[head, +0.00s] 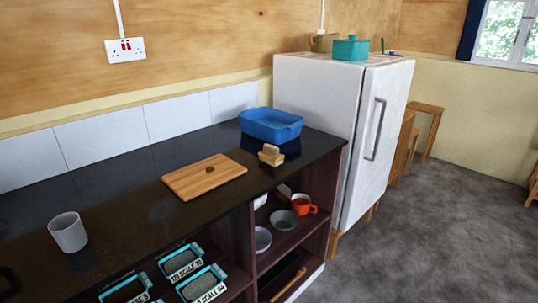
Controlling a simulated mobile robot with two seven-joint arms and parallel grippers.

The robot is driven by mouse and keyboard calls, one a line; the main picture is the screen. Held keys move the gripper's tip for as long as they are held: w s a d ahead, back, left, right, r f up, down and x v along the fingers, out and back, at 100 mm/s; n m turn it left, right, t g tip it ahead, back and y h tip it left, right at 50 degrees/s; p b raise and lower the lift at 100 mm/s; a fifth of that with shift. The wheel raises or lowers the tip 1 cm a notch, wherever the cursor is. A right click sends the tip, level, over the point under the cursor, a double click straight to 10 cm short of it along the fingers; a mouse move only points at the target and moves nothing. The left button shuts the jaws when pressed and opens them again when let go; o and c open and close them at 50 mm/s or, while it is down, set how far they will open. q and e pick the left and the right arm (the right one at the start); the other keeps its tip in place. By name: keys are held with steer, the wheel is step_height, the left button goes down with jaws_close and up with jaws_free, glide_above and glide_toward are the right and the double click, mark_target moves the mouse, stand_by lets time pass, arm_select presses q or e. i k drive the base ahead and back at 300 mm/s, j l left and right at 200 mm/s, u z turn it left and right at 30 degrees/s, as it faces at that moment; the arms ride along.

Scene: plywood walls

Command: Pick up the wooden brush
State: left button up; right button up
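A small wooden brush (271,155) with a pale block body and a raised grip sits near the front edge of the black countertop (130,215). It lies in front of a blue basin (271,125) and to the right of a wooden cutting board (205,176). It appears to stand apart from both. Neither of my grippers can be made out in the head view.
A grey cup (68,232) stands at the counter's left. Shelves below hold an orange mug (304,204), bowls (284,220) and boxes labelled as scales (181,262). A white fridge (325,125) stands right of the counter. Grey floor at right is open.

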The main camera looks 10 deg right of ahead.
mark_target(270, 154)
steer(key=i+l+u, duration=0.25)
steer(key=i+l, duration=0.15)
steer(key=l, duration=0.25)
steer(key=i+l+u, duration=0.15)
steer(key=l, duration=0.15)
steer(key=i+l+u, duration=0.15)
steer(key=l, duration=0.2)
steer(key=i+l+u, duration=0.1)
steer(key=l, duration=0.3)
steer(key=i+l+u, duration=0.15)
steer(key=l, duration=0.25)
steer(key=i+l+u, duration=0.15)
steer(key=l, duration=0.25)
